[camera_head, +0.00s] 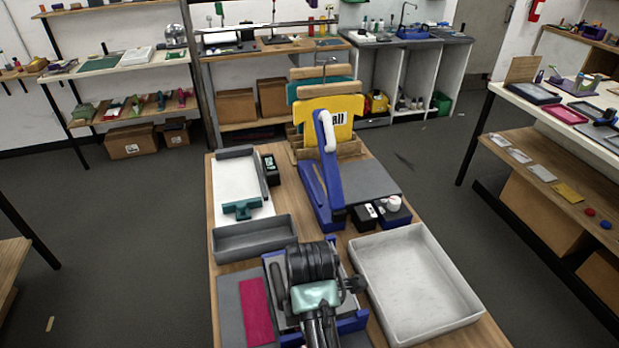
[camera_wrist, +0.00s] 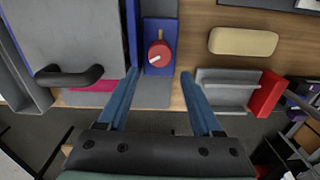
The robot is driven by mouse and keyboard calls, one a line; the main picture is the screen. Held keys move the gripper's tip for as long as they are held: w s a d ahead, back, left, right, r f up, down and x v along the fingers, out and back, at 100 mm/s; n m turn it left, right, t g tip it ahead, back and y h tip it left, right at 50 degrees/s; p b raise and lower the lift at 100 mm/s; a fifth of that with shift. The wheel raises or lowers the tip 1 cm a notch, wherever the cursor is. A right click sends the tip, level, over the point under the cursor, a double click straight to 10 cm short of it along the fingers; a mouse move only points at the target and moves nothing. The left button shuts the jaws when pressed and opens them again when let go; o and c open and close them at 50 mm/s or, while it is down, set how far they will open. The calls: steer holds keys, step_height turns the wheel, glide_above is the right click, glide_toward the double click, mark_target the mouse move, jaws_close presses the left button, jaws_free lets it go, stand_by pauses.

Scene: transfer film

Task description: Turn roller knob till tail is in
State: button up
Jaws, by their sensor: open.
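In the wrist view, a round red knob (camera_wrist: 158,54) with a white pointer mark sits on a blue panel. My gripper (camera_wrist: 160,74) is open; its two blue fingers stand on either side of the knob's panel, with nothing between them but the view of the knob. I cannot tell the depth gap to the knob. A grey machine body with a black handle (camera_wrist: 68,76) is left of the knob. In the head view, the blue-framed machine (camera_head: 352,323) is largely hidden under my arm. A magenta sheet (camera_head: 257,311) lies left of it; no film tail is identifiable.
A white tray (camera_head: 415,285) stands right of the machine, and a grey tray (camera_head: 254,240) behind left. In the wrist view, a tan rounded pad (camera_wrist: 243,41) and red block (camera_wrist: 266,94) lie right.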

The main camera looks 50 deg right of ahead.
step_height(320, 180, down, 10)
steer(key=shift+f+p, duration=0.1)
steer(key=shift+p, duration=0.75)
jaws_close()
